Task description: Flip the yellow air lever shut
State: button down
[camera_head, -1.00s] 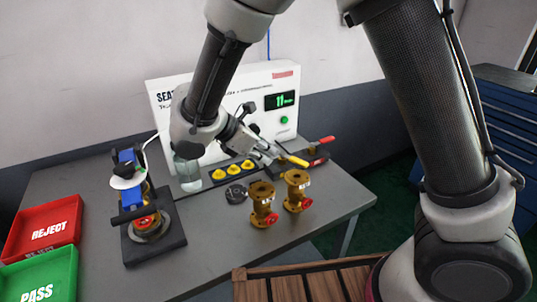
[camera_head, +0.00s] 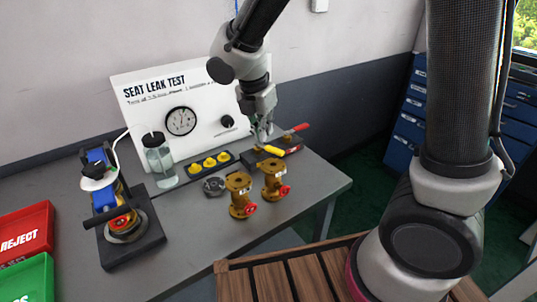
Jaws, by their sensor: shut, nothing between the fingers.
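The yellow air lever (camera_head: 274,150) is on a dark block (camera_head: 289,146) at the right back of the bench. A red handle (camera_head: 297,128) is on the same block, just behind it. My gripper (camera_head: 262,138) points down at the left end of the block, close to the yellow lever. Its fingers are shut and empty. I cannot tell whether they touch the lever.
Two brass valves (camera_head: 240,194) with red knobs stand in front of the block. A row of yellow knobs (camera_head: 209,163), a round dark part (camera_head: 213,187) and a glass jar (camera_head: 159,160) are to the left. The white test panel (camera_head: 150,105) stands behind.

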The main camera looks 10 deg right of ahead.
aim_at(269, 148)
jog(key=x, duration=1)
jog(key=shift+w+d, duration=0.1)
jog(key=shift+d, duration=0.05)
dwell(0.3)
jog(key=shift+d+n, duration=0.15)
jog(key=shift+n, duration=0.15)
